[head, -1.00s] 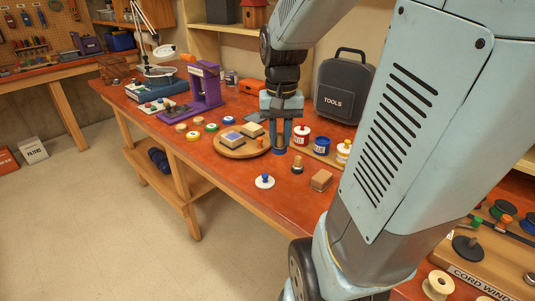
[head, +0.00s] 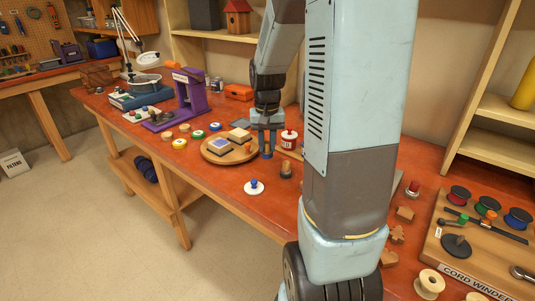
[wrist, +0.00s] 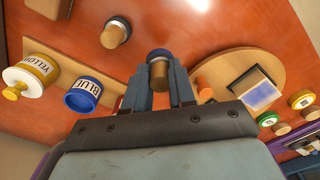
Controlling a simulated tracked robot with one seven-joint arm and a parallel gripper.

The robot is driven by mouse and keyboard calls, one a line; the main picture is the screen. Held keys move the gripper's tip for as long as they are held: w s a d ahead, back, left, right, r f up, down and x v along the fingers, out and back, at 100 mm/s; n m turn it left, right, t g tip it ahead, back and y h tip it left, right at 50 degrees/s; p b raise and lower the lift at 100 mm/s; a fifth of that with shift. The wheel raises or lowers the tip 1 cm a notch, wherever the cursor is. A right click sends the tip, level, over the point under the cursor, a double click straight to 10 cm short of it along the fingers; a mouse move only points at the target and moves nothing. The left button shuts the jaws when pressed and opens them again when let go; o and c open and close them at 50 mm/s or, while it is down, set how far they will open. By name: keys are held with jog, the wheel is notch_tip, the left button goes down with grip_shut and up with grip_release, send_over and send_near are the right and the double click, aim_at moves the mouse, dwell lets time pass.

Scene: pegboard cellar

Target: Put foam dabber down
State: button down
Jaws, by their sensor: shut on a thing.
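My gripper (head: 267,145) is low over the red-orange bench, between the round wooden tray and the red jar. In the wrist view my gripper (wrist: 160,88) is shut on the foam dabber (wrist: 158,73), a light wooden cylinder with a dark bluish end. The fingers mostly hide the dabber in the head view, and I cannot tell whether it touches the bench. A similar dabber (head: 286,170) stands apart on the bench; it also shows in the wrist view (wrist: 117,31).
The round tray (head: 212,158) holds square pads. A red jar (head: 289,140) stands right of my gripper; blue (wrist: 82,98) and yellow (wrist: 35,75) jars show in the wrist view.

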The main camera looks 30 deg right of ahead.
aim_at(268, 153)
jog(key=shift+w+d+f, duration=0.35)
jog(key=shift+w+f, duration=0.2)
jog(key=shift+f, duration=0.25)
notch_tip(268, 153, down, 3)
jog(key=shift+w+f, duration=0.15)
jog(key=shift+f, duration=0.05)
jog(key=c, duration=0.9)
grip_release()
jog(key=shift+d, duration=0.1)
jog(key=shift+c, duration=0.2)
